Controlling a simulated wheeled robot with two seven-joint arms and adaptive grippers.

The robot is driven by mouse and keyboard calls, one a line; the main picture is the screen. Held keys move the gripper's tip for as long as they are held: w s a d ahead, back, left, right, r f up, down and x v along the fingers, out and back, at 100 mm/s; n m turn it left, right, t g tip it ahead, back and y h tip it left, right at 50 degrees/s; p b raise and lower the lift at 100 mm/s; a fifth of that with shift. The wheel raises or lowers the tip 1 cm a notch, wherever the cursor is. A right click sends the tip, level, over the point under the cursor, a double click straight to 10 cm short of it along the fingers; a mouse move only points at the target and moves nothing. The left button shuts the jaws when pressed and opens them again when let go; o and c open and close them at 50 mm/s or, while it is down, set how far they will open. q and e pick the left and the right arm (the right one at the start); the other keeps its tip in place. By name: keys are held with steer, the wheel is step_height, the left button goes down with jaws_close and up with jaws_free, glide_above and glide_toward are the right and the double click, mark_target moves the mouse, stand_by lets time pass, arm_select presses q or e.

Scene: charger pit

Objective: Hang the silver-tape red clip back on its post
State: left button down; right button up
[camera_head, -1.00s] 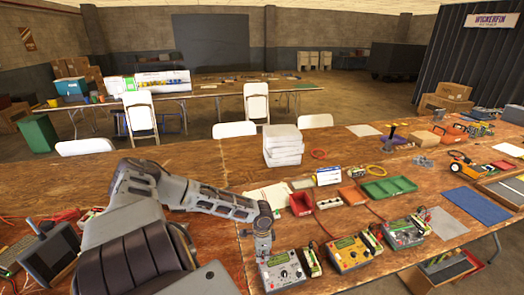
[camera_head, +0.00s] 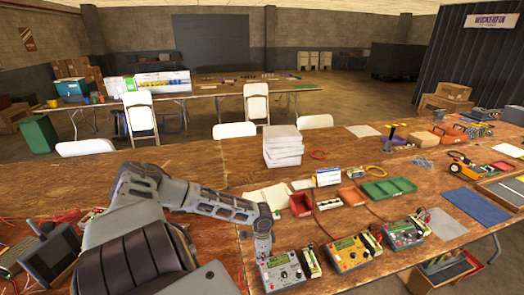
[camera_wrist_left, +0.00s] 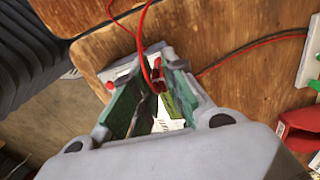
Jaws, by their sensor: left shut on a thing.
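A yellow-green piece (camera_wrist_left: 171,108) shows beside the clip between the fingers. I cannot make out silver tape or the post; the fingers hide much there. My right gripper is not in view.
Two more chargers, one orange (camera_head: 348,255) and one green (camera_head: 402,233), stand to the right, with battery packs beside them. Red wires run across the wooden table.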

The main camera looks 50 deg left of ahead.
arm_select(q)
steer(key=shift+p, duration=0.3)
stand_by(1.0)
steer(key=c, duration=1.4)
jaws_free()
steer(key=shift+o, duration=0.4)
steer(key=shift+o, duration=0.8)
steer(key=shift+r, duration=0.1)
steer(key=shift+r, duration=3.6)
